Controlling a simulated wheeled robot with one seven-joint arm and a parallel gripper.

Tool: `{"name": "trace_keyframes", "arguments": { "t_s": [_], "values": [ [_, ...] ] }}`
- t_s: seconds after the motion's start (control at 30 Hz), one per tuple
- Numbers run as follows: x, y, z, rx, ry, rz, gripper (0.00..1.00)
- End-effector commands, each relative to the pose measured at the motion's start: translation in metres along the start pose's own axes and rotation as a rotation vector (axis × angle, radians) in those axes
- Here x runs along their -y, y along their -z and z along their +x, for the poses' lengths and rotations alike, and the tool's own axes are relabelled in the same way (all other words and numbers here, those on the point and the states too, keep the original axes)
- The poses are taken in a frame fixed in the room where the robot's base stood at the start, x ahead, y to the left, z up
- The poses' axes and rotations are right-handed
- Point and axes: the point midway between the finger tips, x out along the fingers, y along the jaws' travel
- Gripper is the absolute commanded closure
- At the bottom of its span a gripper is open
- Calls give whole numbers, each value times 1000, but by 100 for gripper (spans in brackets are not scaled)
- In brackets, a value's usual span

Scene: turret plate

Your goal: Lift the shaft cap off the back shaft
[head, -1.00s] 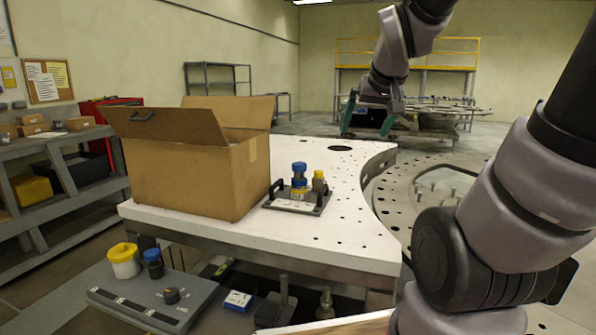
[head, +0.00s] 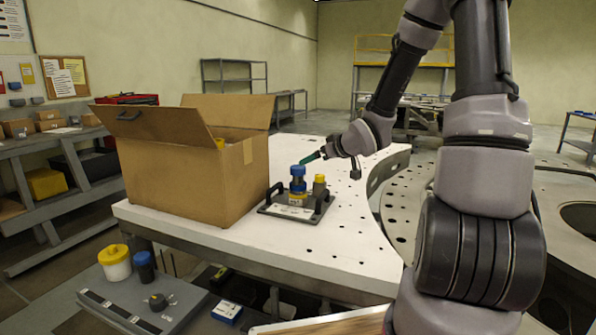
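A dark plate with handles (head: 312,212) lies on the white table. It carries an upright stack with a blue top (head: 298,171) and blue and yellow parts below. A shorter upright piece with a yellow top (head: 319,179) stands just right of it. I cannot tell surely which shaft is the back one. My gripper (head: 312,158) reaches in from the right, its green finger beside and slightly above the blue top. Only one finger shows clearly, and whether it touches the blue top is not clear.
An open cardboard box (head: 190,180) stands close to the left of the plate, its flaps raised. The white table (head: 350,240) is clear in front and to the right.

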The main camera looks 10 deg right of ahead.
Motion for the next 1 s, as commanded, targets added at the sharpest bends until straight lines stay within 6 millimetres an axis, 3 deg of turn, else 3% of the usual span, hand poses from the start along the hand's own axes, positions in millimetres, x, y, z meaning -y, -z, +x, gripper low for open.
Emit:
{"name": "trace_keyframes", "arguments": {
  "t_s": [0.3, 0.53, 0.8, 1.0],
  "values": [
    [2, 0, 47, -5, 8, 1, 0],
    [2, -1, 65, -4, 7, 0, 0],
    [1, -3, 103, -5, 6, 0, 0],
    [1, -3, 108, -5, 4, 0, 0]
  ]
}}
